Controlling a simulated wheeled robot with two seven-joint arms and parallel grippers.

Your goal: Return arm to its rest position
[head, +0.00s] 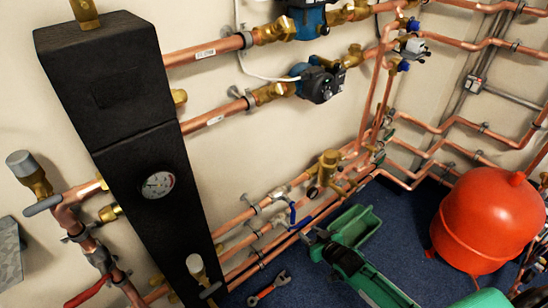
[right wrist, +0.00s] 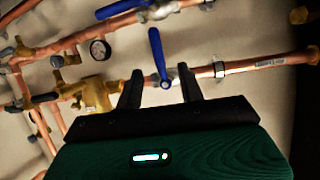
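My right gripper (head: 314,238) shows at the lower middle of the head view, low in front of the copper pipes by the wall. In the right wrist view, its two black fingers (right wrist: 160,88) stand apart, so it is open. A valve with a blue lever (right wrist: 157,55) on a copper pipe shows between and beyond the fingertips. Nothing is clearly held; I cannot tell whether the fingers touch the valve. A blue lever (head: 292,212) also shows just left of the gripper in the head view. My left gripper is not in view.
Copper pipes (head: 262,232) run low along the wall beside my right gripper. A tall black manifold block (head: 130,110) with a gauge (head: 157,185) stands left. A red tank (head: 487,222) stands right. A wrench (head: 268,288) lies on the blue floor (head: 400,215).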

